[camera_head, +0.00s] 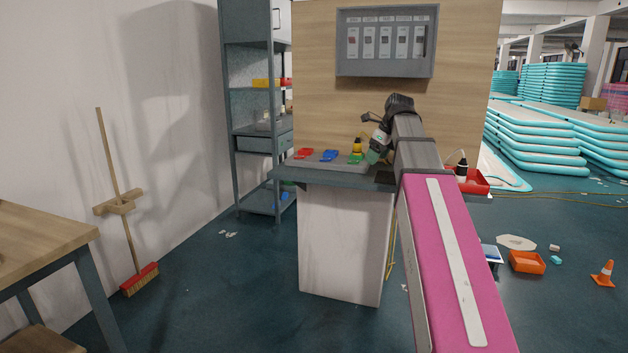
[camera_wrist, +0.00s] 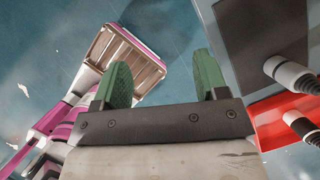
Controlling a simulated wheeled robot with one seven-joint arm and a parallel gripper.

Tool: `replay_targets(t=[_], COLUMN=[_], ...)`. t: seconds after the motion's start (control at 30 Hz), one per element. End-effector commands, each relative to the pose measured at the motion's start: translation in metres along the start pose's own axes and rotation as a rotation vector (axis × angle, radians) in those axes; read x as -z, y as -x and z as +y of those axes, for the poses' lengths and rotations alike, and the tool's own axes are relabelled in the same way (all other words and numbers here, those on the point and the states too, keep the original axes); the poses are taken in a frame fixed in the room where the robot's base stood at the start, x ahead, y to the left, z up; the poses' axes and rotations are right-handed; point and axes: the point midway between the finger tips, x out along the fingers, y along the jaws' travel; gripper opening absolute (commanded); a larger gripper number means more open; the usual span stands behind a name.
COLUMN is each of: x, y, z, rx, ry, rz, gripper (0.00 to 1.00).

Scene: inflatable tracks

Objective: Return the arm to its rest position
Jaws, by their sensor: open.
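My arm reaches out over the floor toward the workbench, its pink link running up from the lower right in the head view. My gripper (camera_head: 373,156) hangs at the arm's far end, over or beside the right part of the bench top; the exact gap cannot be told. In the wrist view my gripper (camera_wrist: 163,78) shows two green fingers, spread apart with nothing between them. Blue-green floor shows beyond the fingers. My own pink body parts show at the left of that view.
The workbench (camera_head: 340,178) bears red, blue and green items. A red tray (camera_head: 474,182) with a dark bottle stands right of the arm; a red tray (camera_wrist: 285,122) shows at the wrist view's right. A panel (camera_head: 386,42) hangs behind. A shelf (camera_head: 254,110), broom (camera_head: 122,203) and table (camera_head: 40,240) stand left.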

Motion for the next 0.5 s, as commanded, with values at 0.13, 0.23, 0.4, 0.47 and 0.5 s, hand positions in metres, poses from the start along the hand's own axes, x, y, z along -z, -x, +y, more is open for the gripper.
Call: replay_targets(t=[0.13, 0.23, 0.4, 0.47, 0.5], x=[0.007, 0.014, 0.028, 0.035, 0.041], y=[-0.018, -0.033, -0.067, -0.082, -0.094], z=[0.002, 0.004, 0.009, 0.012, 0.015], rx=[-0.002, -0.004, -0.012, -0.017, -0.021], ry=[0.064, 0.125, 0.259, 0.322, 0.369], rz=[0.012, 0.022, 0.043, 0.055, 0.063], gripper=[0.67, 0.67, 0.67, 0.67, 0.67])
